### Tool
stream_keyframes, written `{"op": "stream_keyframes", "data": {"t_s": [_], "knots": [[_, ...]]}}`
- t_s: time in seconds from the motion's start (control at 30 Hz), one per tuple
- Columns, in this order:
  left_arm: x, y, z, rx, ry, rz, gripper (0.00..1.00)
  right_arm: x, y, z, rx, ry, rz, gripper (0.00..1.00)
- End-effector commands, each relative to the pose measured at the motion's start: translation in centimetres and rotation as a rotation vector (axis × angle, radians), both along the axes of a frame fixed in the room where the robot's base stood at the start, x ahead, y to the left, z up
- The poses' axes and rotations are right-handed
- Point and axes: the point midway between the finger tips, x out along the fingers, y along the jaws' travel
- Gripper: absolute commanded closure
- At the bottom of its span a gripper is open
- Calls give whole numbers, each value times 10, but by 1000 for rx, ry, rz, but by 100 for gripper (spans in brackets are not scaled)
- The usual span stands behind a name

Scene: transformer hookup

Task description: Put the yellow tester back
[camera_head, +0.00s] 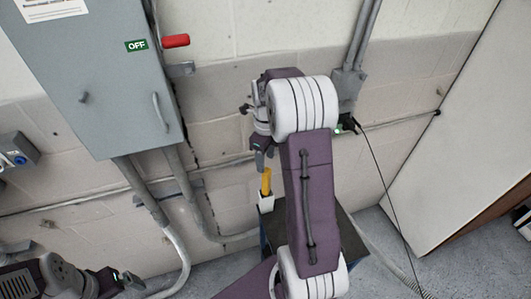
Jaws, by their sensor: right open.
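The yellow tester (266,181) stands upright in a small white holder (266,204) on a dark-topped stand (350,243) by the wall. My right gripper (259,160) points down just above the tester's top and is open. The small view does not show a clear gap between its fingers and the tester, and the tester sits in the holder. My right arm hides part of the stand. My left gripper (128,281) is low at the left, far from the tester, and its fingers are too small to read.
A grey electrical cabinet (95,75) with a red lever (176,41) and an OFF label hangs at the upper left. Conduits (195,200) run below it. A black cable (385,190) hangs from a wall outlet at right. A white panel (465,130) stands at far right.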

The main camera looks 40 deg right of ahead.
Motion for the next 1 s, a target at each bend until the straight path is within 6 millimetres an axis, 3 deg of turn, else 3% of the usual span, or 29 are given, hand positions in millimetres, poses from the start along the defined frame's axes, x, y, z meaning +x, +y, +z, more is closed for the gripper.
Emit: {"op": "stream_keyframes", "data": {"t_s": [0.2, 0.43, 0.53, 0.77, 1.0], "knots": [[0, 0, -3, 0, 0, 0, 0, 0, -1, 41, -1, -2, 0, 48], [0, 0, -3, 0, 0, 0, 0, 0, 0, 50, 0, 0, 5, 48], [0, 0, -3, 0, 0, 0, 0, -2, 9, 46, -1, -3, 109, 48], [0, 0, -3, 0, 0, 0, 0, -24, 70, 16, -19, -31, 897, 48], [0, 0, -3, 0, 0, 0, 0, -68, 127, -17, -68, -57, 1822, 48]]}}
